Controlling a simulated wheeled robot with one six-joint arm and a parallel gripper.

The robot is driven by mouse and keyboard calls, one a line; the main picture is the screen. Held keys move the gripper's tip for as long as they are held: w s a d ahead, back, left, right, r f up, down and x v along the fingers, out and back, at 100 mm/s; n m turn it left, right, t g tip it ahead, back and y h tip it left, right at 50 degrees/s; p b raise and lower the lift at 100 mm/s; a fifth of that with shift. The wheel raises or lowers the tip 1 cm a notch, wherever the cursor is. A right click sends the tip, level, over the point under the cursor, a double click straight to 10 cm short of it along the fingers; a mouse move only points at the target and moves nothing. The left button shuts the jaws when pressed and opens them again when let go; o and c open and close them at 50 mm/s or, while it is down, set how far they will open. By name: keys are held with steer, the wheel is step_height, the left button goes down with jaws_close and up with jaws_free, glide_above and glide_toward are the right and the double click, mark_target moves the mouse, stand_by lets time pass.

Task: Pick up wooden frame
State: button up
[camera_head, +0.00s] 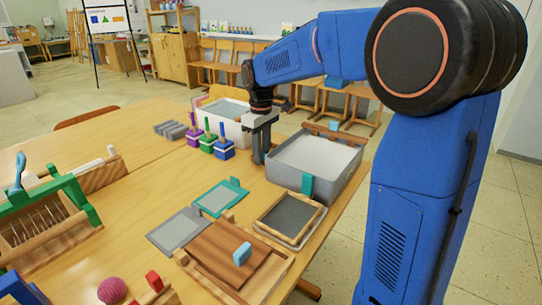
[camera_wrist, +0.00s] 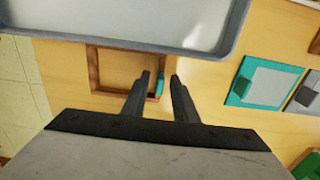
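In the wrist view an empty wooden frame (camera_wrist: 93,70) lies on the table beside a grey tray, with the bare tabletop showing inside it. My gripper (camera_wrist: 161,76) is open above its right side. One finger overlaps the inside of the frame and the other is at its outer right. A small teal piece (camera_wrist: 160,88) shows between the fingers. I cannot tell if the fingers touch the frame. In the head view my gripper (camera_head: 262,155) points down between the white bin and the grey tray; I cannot make the empty frame out there.
The grey tray (camera_head: 337,195) stands close on the right of my gripper, the white bin (camera_head: 212,107) behind left. Purple, green and blue stackers (camera_head: 207,145) stand left. A teal-edged frame (camera_head: 221,199) and a wood-rimmed dark panel (camera_head: 290,216) lie nearer. The table's left-middle is clear.

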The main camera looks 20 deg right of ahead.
jaws_close()
step_height(320, 180, up, 18)
stand_by(0.6)
